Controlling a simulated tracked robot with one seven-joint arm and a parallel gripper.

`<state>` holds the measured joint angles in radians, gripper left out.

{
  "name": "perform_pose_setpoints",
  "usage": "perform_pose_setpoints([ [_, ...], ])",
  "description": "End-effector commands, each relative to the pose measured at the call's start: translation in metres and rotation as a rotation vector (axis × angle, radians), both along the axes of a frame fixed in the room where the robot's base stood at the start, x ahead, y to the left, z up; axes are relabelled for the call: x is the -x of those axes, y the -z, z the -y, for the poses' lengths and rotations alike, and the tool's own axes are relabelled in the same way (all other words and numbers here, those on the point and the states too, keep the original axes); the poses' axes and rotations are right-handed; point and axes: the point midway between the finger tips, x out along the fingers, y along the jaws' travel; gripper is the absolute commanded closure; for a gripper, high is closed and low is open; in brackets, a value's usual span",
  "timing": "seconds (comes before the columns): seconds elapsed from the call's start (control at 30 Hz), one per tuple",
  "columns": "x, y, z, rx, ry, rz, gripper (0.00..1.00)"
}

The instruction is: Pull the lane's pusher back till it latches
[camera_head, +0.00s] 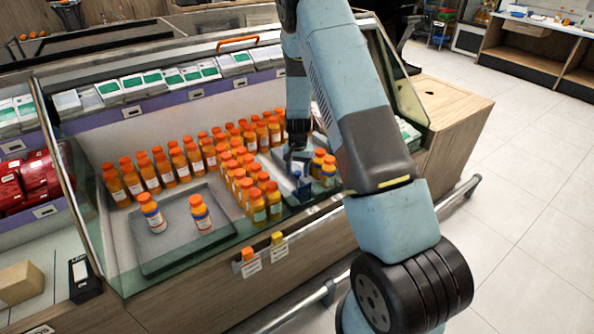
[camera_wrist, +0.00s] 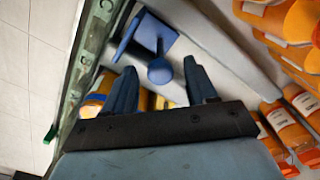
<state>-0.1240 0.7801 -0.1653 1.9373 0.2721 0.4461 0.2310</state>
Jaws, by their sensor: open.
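The pusher is a blue plate with a round knob (camera_wrist: 160,71) on a short stem. It stands in a pale lane (camera_wrist: 232,62) in the wrist view. In the head view the blue pusher (camera_head: 301,188) shows at the lane's front end, partly hidden by my gripper (camera_head: 297,162). My gripper (camera_wrist: 161,66) is open in the wrist view, one finger to each side of the knob, with visible gaps. I cannot tell whether the knob lies at fingertip depth. No latch can be made out.
Orange bottles (camera_head: 240,180) stand in rows left of the lane, and a few (camera_head: 323,165) close on its right. Two bottles stand on a dark tray (camera_head: 175,258) at the left. A glass front edge (camera_wrist: 90,50) runs close beside the pusher.

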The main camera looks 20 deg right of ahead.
Motion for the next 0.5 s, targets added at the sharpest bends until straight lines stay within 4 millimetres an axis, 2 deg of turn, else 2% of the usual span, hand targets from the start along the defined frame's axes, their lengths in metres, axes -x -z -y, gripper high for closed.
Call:
perform_pose_setpoints([
  [0.23,-0.0002,0.0004,-0.0002,0.000,0.000,0.001,0.43],
  [0.5,-0.0002,0.0002,-0.0004,0.000,-0.001,0.001,0.68],
])
